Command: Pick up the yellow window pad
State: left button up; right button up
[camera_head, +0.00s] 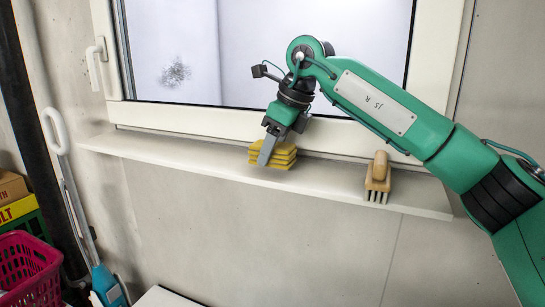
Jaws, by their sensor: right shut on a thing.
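The yellow window pad (284,155) is a layered yellow block on the white window sill, below the window. My right gripper (268,150) reaches down to it from above, and its grey finger covers part of the pad's front. The gripper is shut on the pad. The pad appears to be at sill height; I cannot tell whether it touches the sill. My left gripper is not in view.
A wooden-handled brush (378,178) stands on the sill (205,163) to the right. The window (190,60) with a dark smudge is behind. A pink basket (27,265), a blue-white long-handled cleaner (103,280) and a cardboard box (10,187) are at left.

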notch_tip(320, 180, up, 18)
jog(key=shift+r, duration=0.25)
jog(key=o, duration=0.4)
jog(key=c, duration=0.3)
jog(key=shift+f, duration=0.1)
